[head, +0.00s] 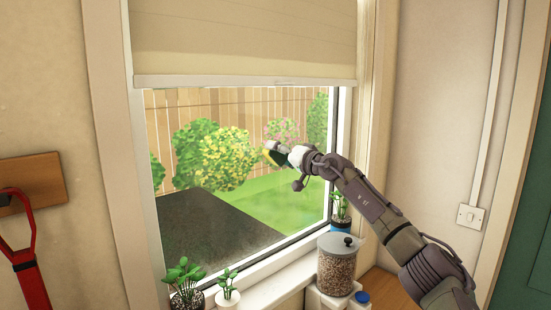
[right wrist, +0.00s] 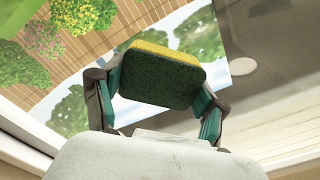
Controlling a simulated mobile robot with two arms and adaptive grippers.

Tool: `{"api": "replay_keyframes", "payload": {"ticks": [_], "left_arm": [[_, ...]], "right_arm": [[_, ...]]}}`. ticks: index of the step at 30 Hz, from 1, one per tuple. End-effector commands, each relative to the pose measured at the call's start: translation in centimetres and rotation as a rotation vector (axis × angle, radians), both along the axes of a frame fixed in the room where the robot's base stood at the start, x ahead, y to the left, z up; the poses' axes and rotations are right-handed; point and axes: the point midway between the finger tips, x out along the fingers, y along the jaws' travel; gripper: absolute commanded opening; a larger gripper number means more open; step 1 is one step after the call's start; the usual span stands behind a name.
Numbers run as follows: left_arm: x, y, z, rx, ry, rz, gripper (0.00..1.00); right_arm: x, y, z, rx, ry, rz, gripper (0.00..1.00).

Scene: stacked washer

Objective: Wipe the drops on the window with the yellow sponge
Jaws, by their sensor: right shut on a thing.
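The yellow sponge (right wrist: 160,75) has a dark green scouring side and is held between the fingers of my right gripper (right wrist: 160,95) in the right wrist view. In the head view my right gripper (head: 277,154) is in front of the window (head: 236,150), toward its right side, with the sponge (head: 270,156) small at its tip. I cannot tell whether the sponge touches the glass. No drops can be made out on the pane. My left gripper is not in view.
A pale blind (head: 245,40) covers the top of the window. Potted plants (head: 186,284) (head: 228,288) stand on the sill at left, and another plant (head: 341,207) at right. A jar of brown pellets (head: 337,265) stands below my right arm. A red-handled tool (head: 25,262) hangs at left.

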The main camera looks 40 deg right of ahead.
Motion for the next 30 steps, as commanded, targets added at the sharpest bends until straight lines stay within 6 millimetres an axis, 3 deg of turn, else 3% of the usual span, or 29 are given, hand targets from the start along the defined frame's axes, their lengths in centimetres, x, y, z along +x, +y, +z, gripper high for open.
{"api": "replay_keyframes", "payload": {"ticks": [8,24,30], "left_arm": [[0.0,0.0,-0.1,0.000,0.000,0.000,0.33],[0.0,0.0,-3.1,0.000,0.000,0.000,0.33],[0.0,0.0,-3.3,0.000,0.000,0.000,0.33]], "right_arm": [[-0.2,0.0,-0.1,-0.002,0.001,-0.001,0.35],[-5.3,-0.4,-0.2,-0.003,0.000,0.001,0.35],[-6.0,-0.4,0.0,0.000,0.001,0.001,0.35]]}}
